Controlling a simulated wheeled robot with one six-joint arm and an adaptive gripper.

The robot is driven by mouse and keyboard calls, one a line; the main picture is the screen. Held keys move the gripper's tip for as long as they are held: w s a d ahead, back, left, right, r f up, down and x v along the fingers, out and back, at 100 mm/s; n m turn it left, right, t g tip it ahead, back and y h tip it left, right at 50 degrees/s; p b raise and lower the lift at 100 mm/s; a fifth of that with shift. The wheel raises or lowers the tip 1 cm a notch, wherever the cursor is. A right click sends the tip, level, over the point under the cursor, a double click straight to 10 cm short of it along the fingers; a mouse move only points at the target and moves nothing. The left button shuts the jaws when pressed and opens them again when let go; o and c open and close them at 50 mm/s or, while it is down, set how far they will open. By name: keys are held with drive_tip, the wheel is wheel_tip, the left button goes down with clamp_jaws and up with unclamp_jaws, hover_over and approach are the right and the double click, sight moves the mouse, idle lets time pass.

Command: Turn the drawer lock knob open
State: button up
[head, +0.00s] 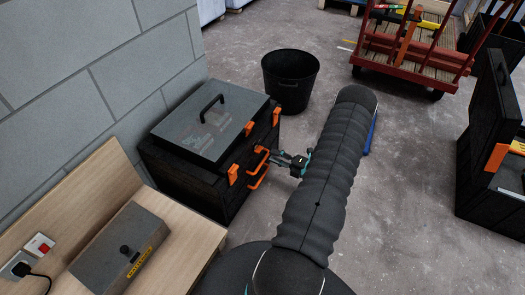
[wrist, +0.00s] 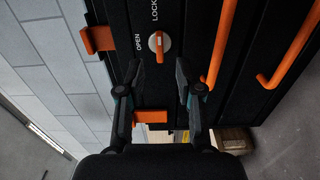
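The lock knob (wrist: 159,43) is a pale disc with an orange bar on the black front of a tool chest. Its bar runs up and down in the wrist view, beside the white words OPEN and LOCK. My gripper (wrist: 158,72) is open, its two dark fingers apart with nothing between them. The fingertips are just below the knob in the picture; I cannot tell the exact gap. In the head view the chest (head: 180,178) stands against the block wall, and my gripper (head: 273,157) is at its front. The knob cannot be made out there.
Orange handles (wrist: 291,45) and orange latches (wrist: 98,39) stick out of the chest front near my fingers. A black bucket (head: 290,82) stands behind the chest. A wooden bench (head: 75,200) with a grey box is at left. A red cart (head: 410,45) is at the back right.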

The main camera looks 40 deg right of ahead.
sight(258, 149)
drive_tip(key=shift+x, duration=3.05)
clamp_jaws()
